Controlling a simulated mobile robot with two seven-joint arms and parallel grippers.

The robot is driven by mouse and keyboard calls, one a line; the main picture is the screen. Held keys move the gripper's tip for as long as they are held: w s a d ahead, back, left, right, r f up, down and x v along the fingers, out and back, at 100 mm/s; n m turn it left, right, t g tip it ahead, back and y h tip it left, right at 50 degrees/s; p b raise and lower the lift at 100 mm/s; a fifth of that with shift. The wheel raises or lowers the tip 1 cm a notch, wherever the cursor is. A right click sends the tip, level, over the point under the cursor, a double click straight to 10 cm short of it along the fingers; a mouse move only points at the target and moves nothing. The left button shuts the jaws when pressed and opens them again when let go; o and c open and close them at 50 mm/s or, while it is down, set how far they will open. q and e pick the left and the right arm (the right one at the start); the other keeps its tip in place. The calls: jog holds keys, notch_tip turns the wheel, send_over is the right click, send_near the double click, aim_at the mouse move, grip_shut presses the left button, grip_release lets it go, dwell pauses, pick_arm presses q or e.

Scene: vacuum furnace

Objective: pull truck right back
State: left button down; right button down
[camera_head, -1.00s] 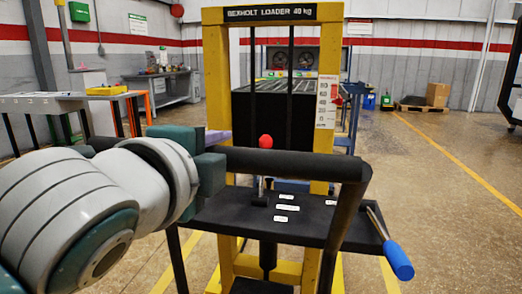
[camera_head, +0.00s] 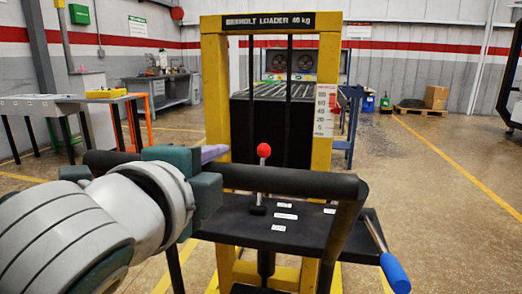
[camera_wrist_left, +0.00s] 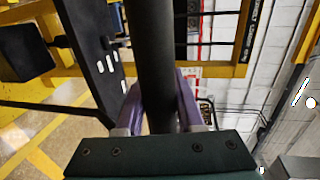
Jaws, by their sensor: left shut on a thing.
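The truck is the yellow-framed loader (camera_head: 214,95) labelled "Berholt Loader 40 kg", upright in front of me in the head view. Its black push handle (camera_head: 290,180) runs across the near side, above a black shelf (camera_head: 235,228). My left gripper (camera_head: 213,165) comes in from the left and is shut on the handle bar, near its left part. In the left wrist view the purple fingers (camera_wrist_left: 160,105) lie on both sides of the black handle bar (camera_wrist_left: 155,50). The right gripper does not show.
A red-knobbed lever (camera_head: 264,151) and a blue-gripped crank (camera_head: 394,272) are on the truck. A roller table (camera_head: 285,90) stands behind it. A workbench (camera_head: 60,102) is at left. Open floor (camera_head: 440,190) lies at right, with a carton (camera_head: 436,97) at the back.

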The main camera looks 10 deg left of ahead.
pick_arm(q)
jog(key=shift+s+d+r, duration=0.1)
jog(key=shift+s+r, duration=0.05)
jog(key=shift+s, duration=0.45)
jog(key=c, duration=0.9)
grip_release()
jog(key=shift+s, duration=0.1)
jog(key=shift+o, duration=0.9)
jog(key=shift+s, duration=0.1)
jog(key=shift+o, duration=1)
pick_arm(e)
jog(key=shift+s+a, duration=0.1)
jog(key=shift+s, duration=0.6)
pick_arm(q)
jog(key=s+r, duration=0.1)
jog(key=s, duration=0.8)
jog(key=shift+s+a+r+p, duration=0.3)
jog(key=shift+s+r, duration=0.05)
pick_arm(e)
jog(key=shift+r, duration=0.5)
